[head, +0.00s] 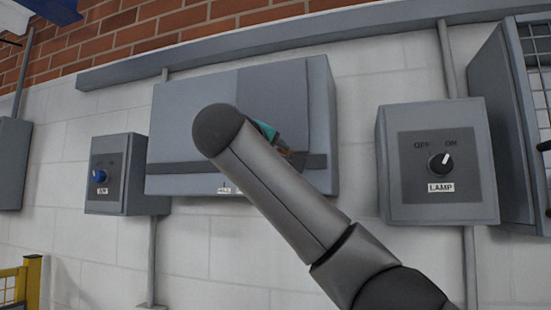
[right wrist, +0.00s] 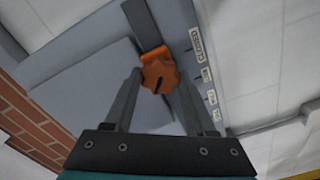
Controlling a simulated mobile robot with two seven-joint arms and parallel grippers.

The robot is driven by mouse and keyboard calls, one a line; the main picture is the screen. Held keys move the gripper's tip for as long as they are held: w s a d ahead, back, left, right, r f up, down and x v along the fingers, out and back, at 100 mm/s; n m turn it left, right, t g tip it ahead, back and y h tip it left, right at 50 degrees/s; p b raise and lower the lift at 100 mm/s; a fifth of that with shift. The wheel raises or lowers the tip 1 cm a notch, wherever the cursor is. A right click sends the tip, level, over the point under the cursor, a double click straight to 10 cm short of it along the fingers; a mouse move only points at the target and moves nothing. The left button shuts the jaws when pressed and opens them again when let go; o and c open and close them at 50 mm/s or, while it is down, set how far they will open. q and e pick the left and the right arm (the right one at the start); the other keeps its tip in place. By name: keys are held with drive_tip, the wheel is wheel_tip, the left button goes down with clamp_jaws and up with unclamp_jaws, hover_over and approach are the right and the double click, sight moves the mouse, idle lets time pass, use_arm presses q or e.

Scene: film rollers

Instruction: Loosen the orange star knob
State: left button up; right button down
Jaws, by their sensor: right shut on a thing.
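The orange star knob (right wrist: 159,74) shows in the right wrist view, on a dark strip on the front of a grey box. A dark line marks its face. My right gripper (right wrist: 158,84) has one finger on each side of the knob and is shut on it. In the head view my right arm comes in from the lower right and covers most of the gripper and the knob. The grey box (head: 190,115) is on the wall there. My left gripper is in neither view.
A label strip with marks (right wrist: 203,62) runs beside the knob. A grey lamp switch box (head: 439,205) is to the right on the wall. A smaller box with a blue knob (head: 99,176) is to the left. A yellow rail (head: 33,285) stands at the lower left.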

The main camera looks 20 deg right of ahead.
drive_tip(key=n, duration=0.8)
drive_tip(key=shift+f+n, duration=0.15)
drive_tip(key=shift+n, duration=0.25)
idle(0.4)
drive_tip(key=shift+c, duration=1.1)
unclamp_jaws()
drive_tip(key=shift+a, duration=0.1)
